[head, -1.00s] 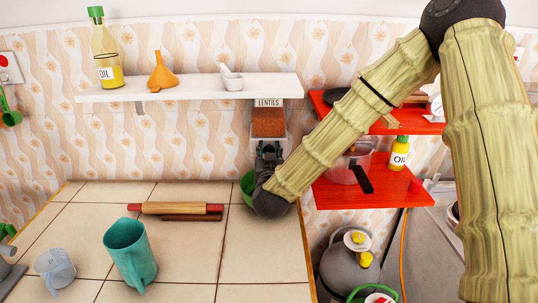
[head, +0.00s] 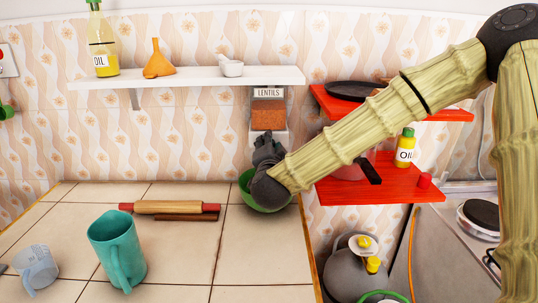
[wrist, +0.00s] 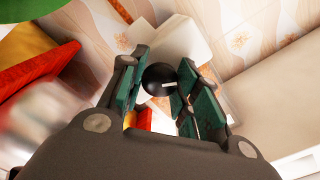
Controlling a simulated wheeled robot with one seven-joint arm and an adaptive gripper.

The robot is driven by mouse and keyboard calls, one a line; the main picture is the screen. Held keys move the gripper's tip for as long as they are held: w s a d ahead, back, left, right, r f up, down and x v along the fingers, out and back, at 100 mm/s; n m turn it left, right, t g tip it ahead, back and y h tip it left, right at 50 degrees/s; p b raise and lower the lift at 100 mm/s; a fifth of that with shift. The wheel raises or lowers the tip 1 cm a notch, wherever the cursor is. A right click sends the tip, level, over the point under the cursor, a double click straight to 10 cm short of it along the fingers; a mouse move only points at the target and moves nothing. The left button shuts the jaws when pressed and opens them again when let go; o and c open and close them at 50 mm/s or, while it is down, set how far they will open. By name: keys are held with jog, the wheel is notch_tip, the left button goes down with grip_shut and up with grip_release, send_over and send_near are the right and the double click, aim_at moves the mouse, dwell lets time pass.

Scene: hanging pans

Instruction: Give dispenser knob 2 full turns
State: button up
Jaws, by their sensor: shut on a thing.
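The lentils dispenser (head: 268,108) hangs on the wall under the white shelf. Its clear window shows orange-brown lentils, with a label above. My gripper (head: 266,146) is at the lower front of the dispenser and hides the knob in the head view. In the wrist view the round black knob (wrist: 158,82) with a white mark sits between the dark green finger pads. My gripper (wrist: 160,88) is shut on it. A green bowl (head: 248,188) stands on the counter below, partly hidden behind my wrist.
The white shelf (head: 190,80) above holds an oil bottle, an orange funnel and a mortar. Red shelves (head: 400,186) are close on the right, behind my arm. A rolling pin (head: 165,207), teal jug (head: 115,250) and measuring cup (head: 36,268) are on the tiled counter.

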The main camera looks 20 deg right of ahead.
jog(key=m+b, duration=0.4)
jog(key=m, duration=0.1)
jog(key=m+b, duration=0.2)
jog(key=shift+f+b, duration=0.3)
jog(key=shift+b, duration=0.1)
jog(key=m+b, duration=0.2)
jog(key=m, duration=0.1)
jog(key=shift+b, duration=0.4)
jog(key=shift+r+m+b, duration=0.2)
jog(key=shift+m+b, duration=0.4)
jog(key=shift+m, duration=0.3)
jog(key=o, duration=1)
jog(key=shift+r, duration=0.1)
jog(key=v, duration=1.2)
